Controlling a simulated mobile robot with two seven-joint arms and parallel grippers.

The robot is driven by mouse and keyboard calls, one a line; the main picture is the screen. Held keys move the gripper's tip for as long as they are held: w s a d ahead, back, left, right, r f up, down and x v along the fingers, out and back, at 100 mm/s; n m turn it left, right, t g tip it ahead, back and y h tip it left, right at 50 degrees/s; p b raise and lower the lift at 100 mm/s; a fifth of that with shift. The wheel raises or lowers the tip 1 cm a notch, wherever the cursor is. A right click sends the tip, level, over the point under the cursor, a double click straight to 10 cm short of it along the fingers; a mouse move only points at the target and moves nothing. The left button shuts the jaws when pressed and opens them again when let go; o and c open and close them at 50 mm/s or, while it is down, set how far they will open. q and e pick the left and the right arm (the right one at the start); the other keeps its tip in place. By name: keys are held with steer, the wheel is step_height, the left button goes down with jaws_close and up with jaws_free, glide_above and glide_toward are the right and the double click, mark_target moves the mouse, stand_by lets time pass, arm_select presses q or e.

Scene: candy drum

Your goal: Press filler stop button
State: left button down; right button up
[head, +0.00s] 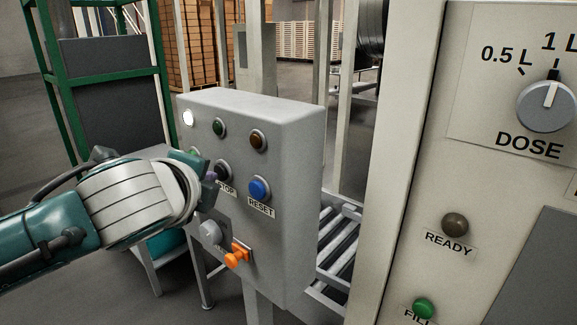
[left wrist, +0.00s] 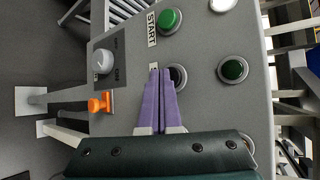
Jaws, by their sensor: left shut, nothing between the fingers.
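The grey control box (head: 288,190) stands in the middle of the head view. Its black stop button (head: 223,172) sits above a partly covered STOP label (head: 227,189). In the left wrist view the dark button (left wrist: 180,75) shows beside the fingertips, partly hidden by them. My left gripper (head: 211,177) is shut and empty, its purple fingers together and pointing at the panel. In the left wrist view the tips (left wrist: 160,72) lie over the near edge of that button. I cannot tell whether they touch it. My right gripper is not in view.
A blue RESET button (head: 259,188) is to the right of the stop button. A green START button (left wrist: 170,20) is close by. A grey knob (head: 210,233) and an orange lever-like part (head: 237,256) sit below. The filler cabinet (head: 480,190) stands at right, past a roller conveyor (head: 338,240).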

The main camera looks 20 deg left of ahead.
arm_select(q)
steer(key=shift+s+a, duration=0.2)
steer(key=shift+s, duration=0.3)
steer(key=shift+s+a+p, duration=0.3)
steer(key=shift+s+p, duration=0.2)
steer(key=shift+s, duration=0.25)
steer(key=shift+s+a+p, duration=0.35)
steer(key=shift+s+p, duration=0.1)
steer(key=shift+s, duration=0.35)
steer(key=shift+s+a+p, duration=0.3)
steer(key=shift+s+p, duration=0.2)
steer(key=shift+s, duration=0.25)
